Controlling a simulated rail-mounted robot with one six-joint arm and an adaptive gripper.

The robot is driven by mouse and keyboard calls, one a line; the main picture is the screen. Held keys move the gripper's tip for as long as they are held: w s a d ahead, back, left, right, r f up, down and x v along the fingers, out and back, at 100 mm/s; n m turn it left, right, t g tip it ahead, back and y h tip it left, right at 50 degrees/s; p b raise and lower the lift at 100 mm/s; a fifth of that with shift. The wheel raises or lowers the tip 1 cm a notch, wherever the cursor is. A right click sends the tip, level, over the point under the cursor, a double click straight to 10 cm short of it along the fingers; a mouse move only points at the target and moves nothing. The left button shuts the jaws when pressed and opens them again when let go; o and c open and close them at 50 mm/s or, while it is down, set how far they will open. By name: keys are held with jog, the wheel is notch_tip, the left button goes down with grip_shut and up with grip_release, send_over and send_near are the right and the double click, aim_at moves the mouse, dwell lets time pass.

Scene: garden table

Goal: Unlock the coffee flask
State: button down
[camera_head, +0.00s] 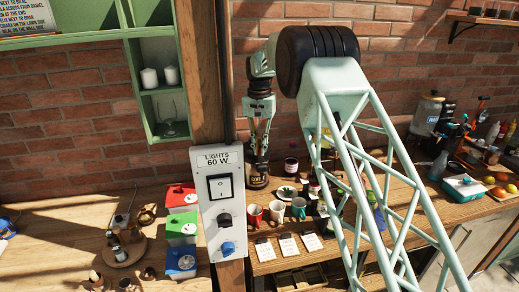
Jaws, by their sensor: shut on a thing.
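The coffee flask (257,180) is a dark, squat container with a pale label, standing at the back of the wooden table just right of the light-switch box. My gripper (258,160) points down from above and is shut on the top of the flask. Its fingertips are small and dark here, so the exact grip and the state of the lid or lock cannot be made out. The flask looks upright.
The light-switch box (217,200) on its post stands close to the left of the flask. My arm hides part of the table.

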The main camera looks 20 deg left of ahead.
jog(key=shift+w+d+r+n+p, duration=0.1)
jog(key=shift+n+p, duration=0.1)
jog(key=shift+n, duration=0.3)
jog(key=shift+w+d+f+n+p, duration=0.15)
jog(key=shift+n+p, duration=0.1)
jog(key=shift+n, duration=0.25)
jog(key=shift+w+d+r+n+p, duration=0.1)
jog(key=shift+r+n+p, duration=0.1)
jog(key=shift+n, duration=0.3)
jog(key=n, duration=0.2)
jog(key=w+n+p, duration=0.1)
jog(key=shift+d+n, duration=0.3)
jog(key=shift+w+d+n+p, duration=0.1)
jog(key=shift+w+n+p, duration=0.25)
jog(key=shift+n, duration=0.7)
jog(key=shift+w+a+n+p, duration=0.1)
jog(key=shift+w+n+p, duration=0.25)
jog(key=shift+n, duration=0.75)
jog(key=shift+w+d+n+p, duration=0.1)
jog(key=shift+w+n+p, duration=0.2)
jog(key=shift+n, duration=0.75)
jog(key=c, duration=2.7)
grip_release()
